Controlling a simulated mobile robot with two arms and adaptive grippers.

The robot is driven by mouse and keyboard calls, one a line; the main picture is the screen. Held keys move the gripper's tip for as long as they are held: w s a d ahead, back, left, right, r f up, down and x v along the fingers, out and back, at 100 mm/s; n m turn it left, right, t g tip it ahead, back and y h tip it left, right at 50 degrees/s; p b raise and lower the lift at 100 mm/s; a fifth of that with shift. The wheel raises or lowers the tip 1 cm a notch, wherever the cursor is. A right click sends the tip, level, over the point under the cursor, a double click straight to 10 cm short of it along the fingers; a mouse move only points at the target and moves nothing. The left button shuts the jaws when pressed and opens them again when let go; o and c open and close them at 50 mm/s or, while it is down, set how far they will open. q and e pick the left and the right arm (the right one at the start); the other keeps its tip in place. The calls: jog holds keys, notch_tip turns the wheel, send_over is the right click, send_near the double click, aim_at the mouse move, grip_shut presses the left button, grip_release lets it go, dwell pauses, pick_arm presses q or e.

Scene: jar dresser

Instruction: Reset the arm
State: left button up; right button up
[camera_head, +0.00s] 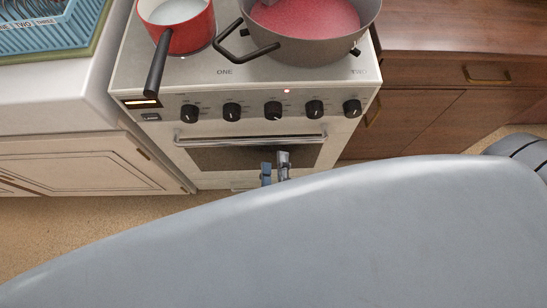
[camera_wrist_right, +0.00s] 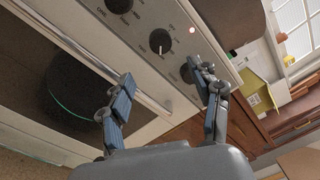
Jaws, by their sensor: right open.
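My right gripper (camera_head: 275,165) shows small in the head view, in front of the stove (camera_head: 222,182), just below the oven door's handle bar (camera_head: 250,139). In the right wrist view my right gripper (camera_wrist_right: 164,80) has its two fingers spread wide apart with nothing between them. The oven handle bar (camera_wrist_right: 92,61) and the black knobs (camera_wrist_right: 160,41) lie beyond the fingertips in that view. I cannot tell the exact gap to the stove front. My left gripper is not in view.
A red saucepan (camera_head: 189,38) and a large grey pot (camera_head: 315,51) with pink contents stand on the stove. A blue rack (camera_head: 55,40) sits on the left counter (camera_head: 60,100). Wooden cabinets (camera_head: 440,70) stand at the right. Floor (camera_head: 90,225) shows at the left.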

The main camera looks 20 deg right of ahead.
jog(key=a+f+n+g+y+p, duration=0.2)
jog(key=a+f+n+y, duration=0.2)
jog(key=f+n+y, duration=0.75)
jog(key=s+d+f+n+g+h+p, duration=0.1)
jog(key=s+f+n+g, duration=0.1)
jog(key=f+n, duration=0.45)
jog(key=s+d+f+n+g+h, duration=0.1)
jog(key=d+f+n+g, duration=0.15)
jog(key=f, duration=0.75)
jog(key=s+d+f+n+g+h+p, duration=0.1)
jog(key=s+d+f+n+g+h, duration=0.3)
jog(key=s+d+f+n+g, duration=0.5)
jog(key=s+d+f+g, duration=0.1)
jog(key=s+d+f, duration=0.4)
jog(key=s+d, duration=0.2)
jog(key=shift+s+f+p, duration=0.35)
jog(key=shift+s+f, duration=0.05)
jog(key=shift+s, duration=0.3)
